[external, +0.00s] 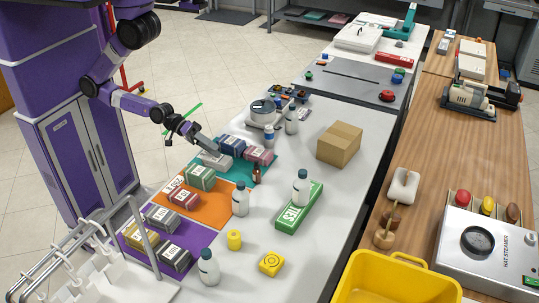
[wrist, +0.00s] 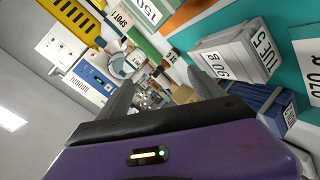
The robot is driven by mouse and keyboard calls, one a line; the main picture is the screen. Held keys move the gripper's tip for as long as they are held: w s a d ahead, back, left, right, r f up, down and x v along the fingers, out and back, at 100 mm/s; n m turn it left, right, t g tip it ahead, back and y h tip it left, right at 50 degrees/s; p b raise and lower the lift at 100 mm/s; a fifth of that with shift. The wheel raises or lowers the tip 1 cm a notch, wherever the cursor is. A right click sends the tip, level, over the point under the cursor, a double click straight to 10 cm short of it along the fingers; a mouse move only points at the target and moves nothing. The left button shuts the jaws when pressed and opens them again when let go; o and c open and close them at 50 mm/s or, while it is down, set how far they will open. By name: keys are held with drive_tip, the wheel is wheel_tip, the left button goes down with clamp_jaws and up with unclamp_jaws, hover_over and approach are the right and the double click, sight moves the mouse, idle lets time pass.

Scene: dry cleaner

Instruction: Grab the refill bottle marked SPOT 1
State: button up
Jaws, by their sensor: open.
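A label reading SPOT 1 (wrist: 122,18) shows at the top of the wrist view, on a pale item cut by the frame edge. In the external view several white bottles with dark caps stand on the grey table: one (external: 240,201) by the orange mat, one (external: 300,190) at the green box, one (external: 208,268) in front and one (external: 291,122) farther back. Their labels are too small to read there, so I cannot tell which is SPOT 1. My gripper (external: 213,150) is open and empty above the grey bag on the teal mat, apart from these bottles.
Labelled bags lie on the teal, orange (external: 216,212) and purple mats below my gripper. A small brown bottle (external: 256,175) stands beside the teal mat. A green box (external: 299,209), a cardboard box (external: 340,145) and yellow items (external: 271,263) are to the right.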

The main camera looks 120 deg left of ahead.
sight(242, 203)
drive_tip(key=w+d+n+g+h, duration=0.1)
drive_tip(key=w+n+h, duration=0.1)
drive_tip(key=w+n, duration=0.1)
drive_tip(key=w+d+f+n+h+p, duration=0.1)
drive_tip(key=w+d+n, duration=0.1)
drive_tip(key=w+n, duration=0.2)
drive_tip(key=w+d+f+n+g+h, duration=0.1)
drive_tip(key=w+d+n+h, duration=0.1)
drive_tip(key=w, duration=0.5)
drive_tip(key=shift+d+f+n+g+h+p, duration=0.2)
drive_tip(key=shift+n+g+h+p, duration=0.15)
drive_tip(key=shift+n, duration=0.55)
drive_tip(key=w+d+n+g+h, duration=0.1)
drive_tip(key=h, duration=0.1)
drive_tip(key=w+d+n+h, duration=0.1)
drive_tip(key=d+n, duration=0.1)
drive_tip(key=shift+w+d+g+h, duration=0.2)
drive_tip(key=shift+w+g+h, duration=0.15)
drive_tip(key=shift+w+d+r+n+g+h, duration=0.2)
drive_tip(key=shift+d+r+n+g+h, duration=0.2)
drive_tip(key=shift+d+n+h, duration=0.1)
drive_tip(key=shift+p+x, duration=0.4)
drive_tip(key=shift+x, duration=3.45)
drive_tip(key=shift+s+d, duration=0.1)
drive_tip(key=c, duration=1.6)
clamp_jaws()
drive_tip(key=shift+r, duration=0.15)
